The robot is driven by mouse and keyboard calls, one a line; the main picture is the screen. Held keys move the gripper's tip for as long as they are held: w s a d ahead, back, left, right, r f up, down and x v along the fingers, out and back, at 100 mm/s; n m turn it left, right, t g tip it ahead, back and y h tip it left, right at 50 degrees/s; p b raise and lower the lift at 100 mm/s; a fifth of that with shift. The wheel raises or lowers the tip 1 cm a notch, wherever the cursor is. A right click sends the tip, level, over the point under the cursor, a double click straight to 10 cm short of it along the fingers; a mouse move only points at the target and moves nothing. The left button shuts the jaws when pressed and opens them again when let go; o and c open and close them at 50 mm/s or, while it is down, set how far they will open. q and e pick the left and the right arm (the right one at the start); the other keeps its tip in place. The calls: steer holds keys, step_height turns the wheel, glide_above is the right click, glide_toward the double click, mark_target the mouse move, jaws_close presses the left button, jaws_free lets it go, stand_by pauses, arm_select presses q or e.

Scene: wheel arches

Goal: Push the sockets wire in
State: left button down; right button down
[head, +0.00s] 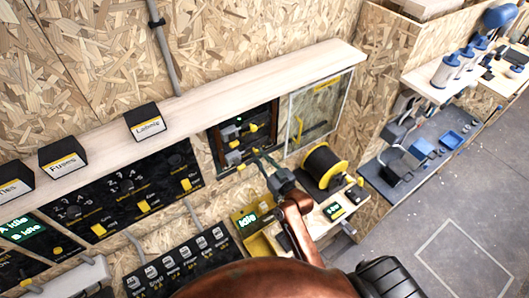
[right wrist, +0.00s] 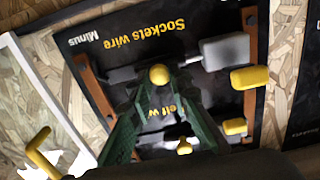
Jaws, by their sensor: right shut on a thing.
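A grey block (right wrist: 226,50) with a yellow end (right wrist: 249,78) lies beside this label. A second yellow end (right wrist: 235,126) is below it. My right gripper (head: 259,157) reaches to the panel; in the right wrist view its green fingers (right wrist: 159,88) are shut on a round yellow knob (right wrist: 159,75). I cannot tell which wire the knob belongs to. My left gripper is out of view.
A clear-paned door (head: 318,108) with a yellow handle stands right of the panel. A black cable reel (head: 323,167) is below it. A long wooden shelf (head: 230,86) runs above, with a black "Labels" box (head: 146,121). Switch panels (head: 120,195) are to the left.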

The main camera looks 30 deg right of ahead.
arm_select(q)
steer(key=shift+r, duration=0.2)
arm_select(e)
steer(key=shift+a, duration=0.45)
steer(key=c, duration=1.8)
jaws_free()
steer(key=shift+a, duration=0.15)
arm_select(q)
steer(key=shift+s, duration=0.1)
arm_select(e)
steer(key=s+d, duration=0.1)
steer(key=s, duration=1.1)
steer(key=shift+d, duration=0.4)
